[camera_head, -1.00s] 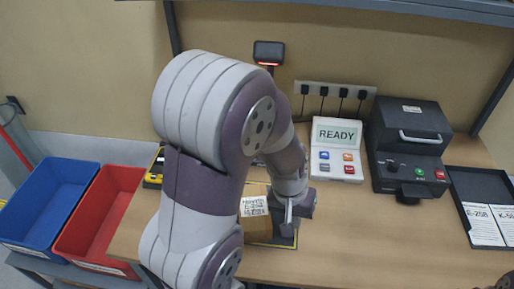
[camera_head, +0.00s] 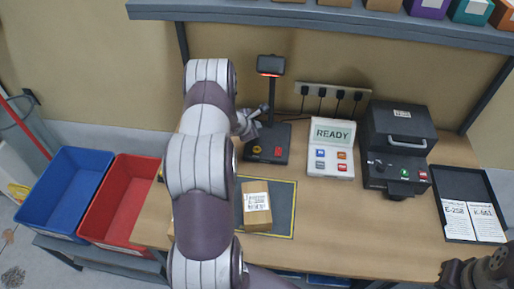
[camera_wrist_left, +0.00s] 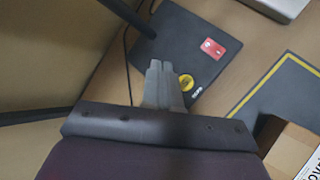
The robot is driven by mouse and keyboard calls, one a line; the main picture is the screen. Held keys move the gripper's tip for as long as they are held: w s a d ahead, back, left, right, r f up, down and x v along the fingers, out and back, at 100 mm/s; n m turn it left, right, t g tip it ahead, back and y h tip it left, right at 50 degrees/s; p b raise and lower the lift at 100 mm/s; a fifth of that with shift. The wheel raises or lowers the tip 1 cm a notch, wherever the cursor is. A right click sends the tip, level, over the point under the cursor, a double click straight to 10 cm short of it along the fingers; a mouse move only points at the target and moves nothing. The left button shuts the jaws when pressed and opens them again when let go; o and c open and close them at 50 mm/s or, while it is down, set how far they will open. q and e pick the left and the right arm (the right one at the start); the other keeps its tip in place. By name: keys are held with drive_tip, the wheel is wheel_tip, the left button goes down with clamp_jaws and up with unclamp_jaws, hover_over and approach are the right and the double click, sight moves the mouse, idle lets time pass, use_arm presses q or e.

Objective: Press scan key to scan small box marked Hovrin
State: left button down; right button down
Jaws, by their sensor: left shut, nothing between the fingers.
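The small brown box (camera_head: 257,217) with a white label lies on the dark mat with a yellow border (camera_head: 284,210); its print is too small to read in the head view. The label's edge also shows at the lower right of the left wrist view (camera_wrist_left: 300,160). The scanner stand's dark base (camera_head: 268,143) carries a yellow round key (camera_wrist_left: 186,82) and a red key (camera_wrist_left: 212,48). My left gripper (camera_wrist_left: 159,68) is shut and empty, its tips over the base just beside the yellow key. I cannot tell whether they touch it. My right gripper (camera_head: 484,272) is at the lower right corner.
A display unit (camera_head: 332,147) reads READY. A dark printer-like machine (camera_head: 397,148) and a black tray (camera_head: 470,205) with labels stand to the right. Blue (camera_head: 65,190) and red (camera_head: 122,205) bins stand left. A shelf (camera_head: 330,17) with boxes runs above.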

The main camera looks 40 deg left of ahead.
use_arm(q)
drive_tip(key=b, duration=0.4)
hover_over(256, 151)
wheel_tip(256, 151, down, 8)
drive_tip(key=shift+r, duration=0.1)
drive_tip(key=shift+f+b, duration=0.5)
drive_tip(key=shift+b, duration=0.15)
idle(1.4)
drive_tip(key=shift+f+b, duration=0.4)
drive_tip(key=shift+b, duration=0.45)
drive_tip(key=shift+f+b, duration=0.35)
drive_tip(key=shift+b, duration=0.25)
idle(0.4)
idle(0.3)
drive_tip(key=shift+r, duration=0.8)
